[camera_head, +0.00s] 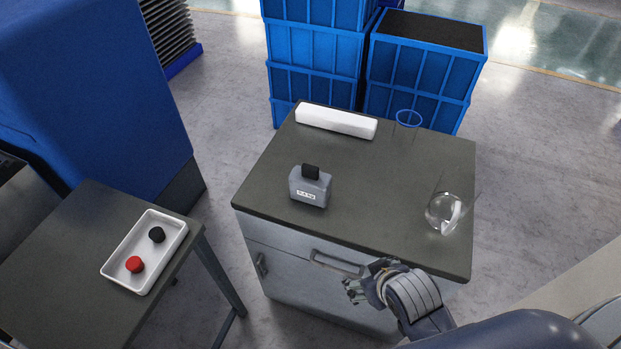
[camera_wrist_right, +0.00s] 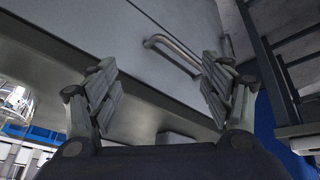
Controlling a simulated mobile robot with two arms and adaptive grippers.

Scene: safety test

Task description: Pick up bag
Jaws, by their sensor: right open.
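No plainly recognisable bag shows. A clear, rounded, crumpled-looking object (camera_head: 443,212) sits near the right edge of the grey cabinet top (camera_head: 385,215); I cannot tell whether it is a bag or glassware. A grey block-like container (camera_head: 310,190) with a black cap and white label stands left of the middle. My right gripper (camera_head: 362,284) is open and empty, in front of the cabinet near its drawer handle, below and left of the clear object. In the right wrist view, its fingers (camera_wrist_right: 160,92) are spread, with the cabinet face behind. My left gripper is out of view.
A white box (camera_head: 336,121) and a blue-rimmed clear vessel (camera_head: 408,118) stand at the cabinet's back edge. Blue crates (camera_head: 418,75) are stacked behind. A side table at left carries a white tray (camera_head: 117,270) with a red and a black piece. The cabinet top's middle is clear.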

